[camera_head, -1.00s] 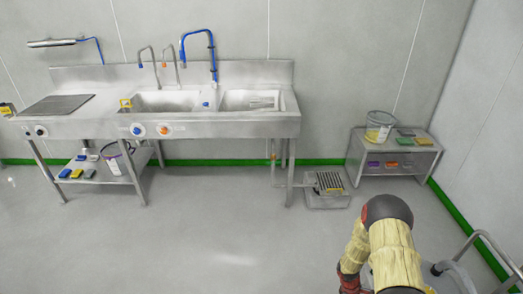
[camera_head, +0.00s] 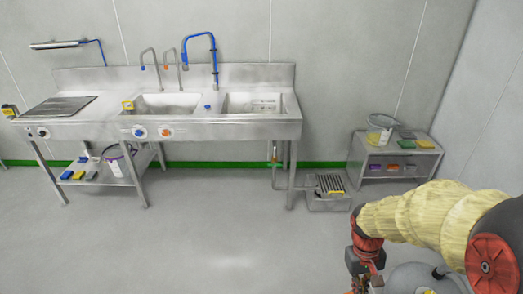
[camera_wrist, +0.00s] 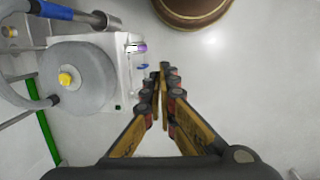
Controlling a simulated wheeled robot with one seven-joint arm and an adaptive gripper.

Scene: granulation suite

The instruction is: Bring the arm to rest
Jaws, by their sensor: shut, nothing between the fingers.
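My arm (camera_head: 430,215), in a pale yellow sleeve with red and dark joints, reaches in from the right edge of the head view and bends down at its left end. My gripper (camera_wrist: 164,70) is shut and empty in the wrist view, its two fingers close together above the grey floor. In the head view only part of it shows low at the bottom edge, over the floor; its fingertips are cut off there.
A steel sink bench (camera_head: 215,128) stands along the back wall. A low steel stand (camera_head: 375,153) and floor drain box (camera_head: 328,200) stand behind my arm. The wrist view shows a machine with a round grey part (camera_wrist: 75,78) at left and a brown round object (camera_wrist: 195,8) at top. The floor at left centre is clear.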

